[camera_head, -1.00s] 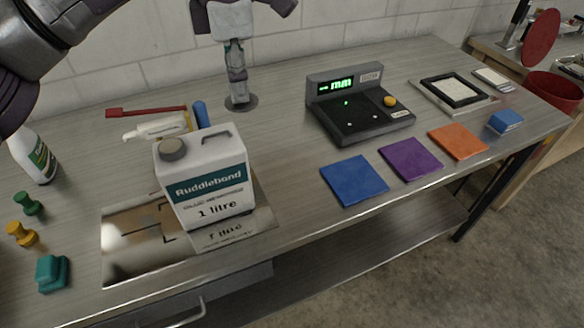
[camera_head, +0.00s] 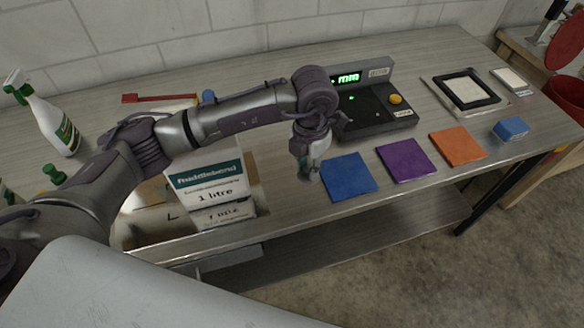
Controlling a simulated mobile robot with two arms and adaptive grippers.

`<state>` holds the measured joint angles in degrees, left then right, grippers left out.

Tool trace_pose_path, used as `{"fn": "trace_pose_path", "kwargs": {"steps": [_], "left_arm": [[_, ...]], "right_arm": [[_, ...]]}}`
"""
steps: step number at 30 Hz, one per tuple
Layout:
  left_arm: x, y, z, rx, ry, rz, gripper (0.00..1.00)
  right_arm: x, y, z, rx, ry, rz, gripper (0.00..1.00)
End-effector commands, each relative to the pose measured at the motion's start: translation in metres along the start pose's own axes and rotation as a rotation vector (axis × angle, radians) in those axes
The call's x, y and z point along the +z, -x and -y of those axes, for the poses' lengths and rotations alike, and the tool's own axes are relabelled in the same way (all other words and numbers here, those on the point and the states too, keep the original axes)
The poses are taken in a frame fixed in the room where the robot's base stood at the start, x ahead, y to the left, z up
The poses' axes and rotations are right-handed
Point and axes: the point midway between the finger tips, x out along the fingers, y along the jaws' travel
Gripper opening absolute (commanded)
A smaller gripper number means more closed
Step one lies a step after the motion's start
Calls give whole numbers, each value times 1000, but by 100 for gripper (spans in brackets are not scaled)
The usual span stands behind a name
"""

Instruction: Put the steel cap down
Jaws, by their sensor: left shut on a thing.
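My left gripper (camera_head: 311,172) points down just left of the blue square mat (camera_head: 348,177), in front of the digital readout unit. It is shut on a small grey thing, taken to be the steel cap, which is mostly hidden by the fingers. I cannot tell whether it touches the bench. The blue mat, the purple mat (camera_head: 406,160) and the orange mat (camera_head: 457,147) lie in a row along the front edge, their tops bare. My right gripper is not in view.
The white Ruddlebond container (camera_head: 207,187) stands left of my gripper, its top hidden by my arm. The readout unit (camera_head: 378,117) is close behind the gripper. A blue block (camera_head: 510,128) sits right of the mats. A spray bottle (camera_head: 55,125) stands at far left.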

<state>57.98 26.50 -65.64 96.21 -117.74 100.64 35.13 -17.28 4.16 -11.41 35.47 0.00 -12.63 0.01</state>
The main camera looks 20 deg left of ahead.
Motion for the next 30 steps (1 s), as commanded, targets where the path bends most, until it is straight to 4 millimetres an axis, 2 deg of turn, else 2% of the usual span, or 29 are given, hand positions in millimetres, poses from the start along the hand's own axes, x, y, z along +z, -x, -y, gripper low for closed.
{"fn": "trace_pose_path", "kwargs": {"steps": [1,3,9,13,21,30], "left_arm": [[-3,-3,-13,2,6,-6,1],[-3,-12,-28,1,6,-5,1],[-5,-30,-54,0,0,-1,1],[-5,-38,-57,-1,-3,-2,1],[-5,-72,-57,-1,-2,-1,1],[-5,-76,-57,0,-3,0,1]], "right_arm": [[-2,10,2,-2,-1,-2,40],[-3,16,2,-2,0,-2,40],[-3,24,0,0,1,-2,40],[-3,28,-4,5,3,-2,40],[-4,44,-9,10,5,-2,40],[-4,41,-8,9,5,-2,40]]}}
